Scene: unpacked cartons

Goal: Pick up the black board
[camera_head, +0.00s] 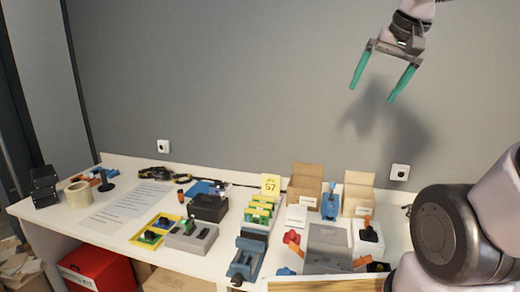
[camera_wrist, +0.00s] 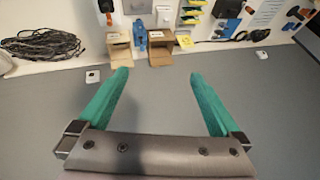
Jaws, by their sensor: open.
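My gripper (camera_head: 374,92) is raised high at the upper right of the head view, well above the table and in front of the grey wall. Its two green fingers are wide apart with nothing between them. In the wrist view the open fingers (camera_wrist: 158,75) point toward the wall and the table's back edge. No flat black board is clearly identifiable. A black box-like item (camera_head: 208,207) lies on the table's middle in the head view, and black stacked pieces (camera_head: 45,186) stand at the left end. I cannot tell whether either is the black board.
On the white table (camera_head: 110,240), open cartons (camera_head: 306,184) stand at the back right. A yellow-green rack (camera_head: 262,210), blue vise (camera_head: 246,258), grey panel (camera_head: 328,248) and tape roll (camera_head: 78,194) crowd the surface. A red box (camera_head: 95,268) sits below. Air around my gripper is clear.

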